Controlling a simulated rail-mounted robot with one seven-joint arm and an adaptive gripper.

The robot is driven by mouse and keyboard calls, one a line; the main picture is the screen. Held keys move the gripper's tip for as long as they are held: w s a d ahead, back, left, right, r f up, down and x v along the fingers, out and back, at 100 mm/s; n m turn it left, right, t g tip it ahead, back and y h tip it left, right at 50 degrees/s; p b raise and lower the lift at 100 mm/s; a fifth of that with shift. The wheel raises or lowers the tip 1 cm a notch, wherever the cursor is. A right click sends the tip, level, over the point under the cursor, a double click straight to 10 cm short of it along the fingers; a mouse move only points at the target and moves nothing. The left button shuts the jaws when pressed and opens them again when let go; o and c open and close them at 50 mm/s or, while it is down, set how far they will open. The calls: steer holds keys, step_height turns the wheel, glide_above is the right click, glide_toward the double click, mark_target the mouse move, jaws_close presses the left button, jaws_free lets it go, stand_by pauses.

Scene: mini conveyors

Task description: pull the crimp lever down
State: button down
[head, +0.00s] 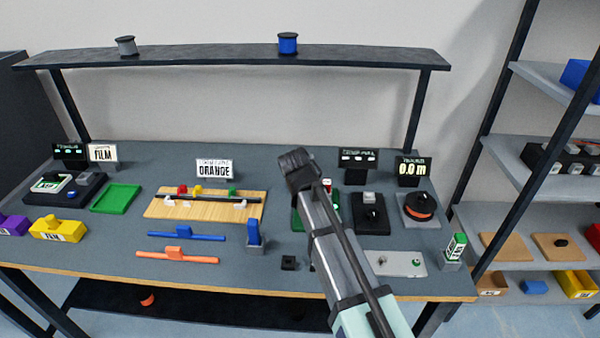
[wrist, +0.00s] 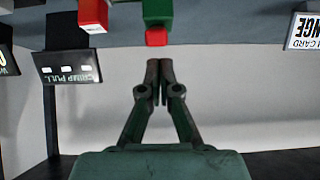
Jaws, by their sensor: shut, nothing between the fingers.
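My gripper (head: 297,165) is above the table, in front of the crimp station, and hides much of it in the head view. In the wrist view, which is upside down, the fingers of my gripper (wrist: 159,75) are shut with nothing between them. A green post with a red end (wrist: 157,22) stands just beyond the fingertips, apart from them. A red and white piece (wrist: 93,14) is beside it. I cannot tell which of these is the crimp lever. A green base (head: 300,213) shows partly behind my arm. The crimp pull sign (head: 358,158) stands behind; it also shows in the wrist view (wrist: 68,66).
A black unit with a grey block (head: 370,212) and an orange reel (head: 420,206) lie right of my arm. A wooden board with a dark rod (head: 205,206) is to the left. A green and white bottle (head: 455,247) stands at the right. Blue and orange bars lie at the front.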

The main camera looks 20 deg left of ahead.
steer(key=shift+w+a+r, duration=0.1)
steer(key=shift+w+r, duration=0.1)
steer(key=shift+r, duration=0.3)
steer(key=r, duration=0.1)
steer(key=r+p, duration=0.1)
steer(key=r, duration=0.1)
steer(key=shift+w+a+r, duration=0.1)
steer(key=shift+w+r, duration=0.05)
steer(key=shift+w, duration=0.2)
steer(key=b+v, duration=0.1)
steer(key=v, duration=0.8)
steer(key=shift+s, duration=0.15)
